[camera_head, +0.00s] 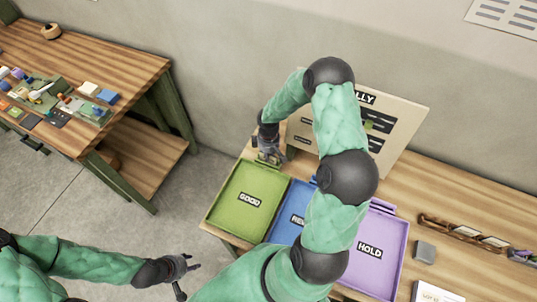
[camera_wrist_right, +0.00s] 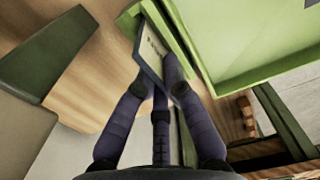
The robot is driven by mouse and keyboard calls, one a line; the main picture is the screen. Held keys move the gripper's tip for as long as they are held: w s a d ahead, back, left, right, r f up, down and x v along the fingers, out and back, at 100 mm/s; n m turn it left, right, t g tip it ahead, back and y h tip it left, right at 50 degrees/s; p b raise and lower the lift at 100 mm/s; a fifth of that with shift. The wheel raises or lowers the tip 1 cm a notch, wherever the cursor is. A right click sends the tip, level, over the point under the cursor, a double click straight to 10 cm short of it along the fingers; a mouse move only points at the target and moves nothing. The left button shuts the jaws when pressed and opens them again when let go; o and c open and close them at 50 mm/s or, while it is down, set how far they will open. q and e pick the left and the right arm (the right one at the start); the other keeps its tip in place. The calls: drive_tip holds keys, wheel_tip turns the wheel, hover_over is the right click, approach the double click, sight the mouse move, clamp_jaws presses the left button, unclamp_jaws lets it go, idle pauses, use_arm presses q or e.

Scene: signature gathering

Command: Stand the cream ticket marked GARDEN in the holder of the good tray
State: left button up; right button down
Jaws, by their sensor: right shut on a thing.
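The green tray marked GOOD (camera_head: 231,216) lies on the right-hand table, and its green wall fills the upper right of the right wrist view (camera_wrist_right: 245,45). My right gripper (camera_head: 268,152) is at the tray's back edge. In the right wrist view its fingers (camera_wrist_right: 158,85) are shut on a pale ticket (camera_wrist_right: 150,48) with a dark edge and small unreadable lettering. The ticket is tilted in that view, right beside the green holder (camera_wrist_right: 172,30); I cannot tell whether its lower edge is inside the slot. My left gripper (camera_head: 181,276) is empty and open, left of the table.
A blue tray (camera_head: 284,222) and a purple HOLD tray (camera_head: 384,228) stand to the right, partly behind my right arm. A tally board (camera_head: 400,115) leans behind them. A wooden rack (camera_head: 462,232) and grey block (camera_head: 425,251) lie farther right. Another cluttered table (camera_head: 140,70) stands left.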

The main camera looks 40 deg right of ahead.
drive_tip(key=c, duration=1.3)
unclamp_jaws()
drive_tip(key=shift+o, duration=0.2)
wheel_tip(320, 180, up, 12)
drive_tip(key=shift+r, duration=0.1)
